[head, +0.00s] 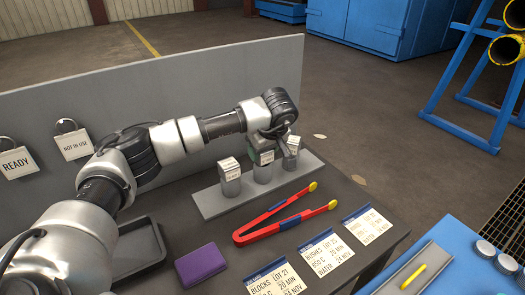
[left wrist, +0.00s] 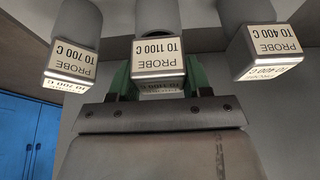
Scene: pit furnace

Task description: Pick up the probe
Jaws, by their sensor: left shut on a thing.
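Three grey probes with square labelled heads stand in a row on a light grey rack (head: 210,203). In the left wrist view their labels read "PROBE TO 700 C" (left wrist: 72,58), "PROBE TO 1100 C" (left wrist: 158,60) and "PROBE TO 400 C" (left wrist: 268,55). My left gripper (head: 262,156) is at the middle probe (head: 263,174). Its green fingers sit on either side of the 1100 C probe's head and are shut on it. The probe still appears to stand in its place in the rack. My right gripper is not in view.
A grey panel (head: 120,95) stands behind the rack. Red tongs (head: 270,222), a purple block (head: 201,264), a black tray (head: 140,250) and lot cards (head: 325,253) lie on the dark table. A blue surface (head: 450,235) is at lower right.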

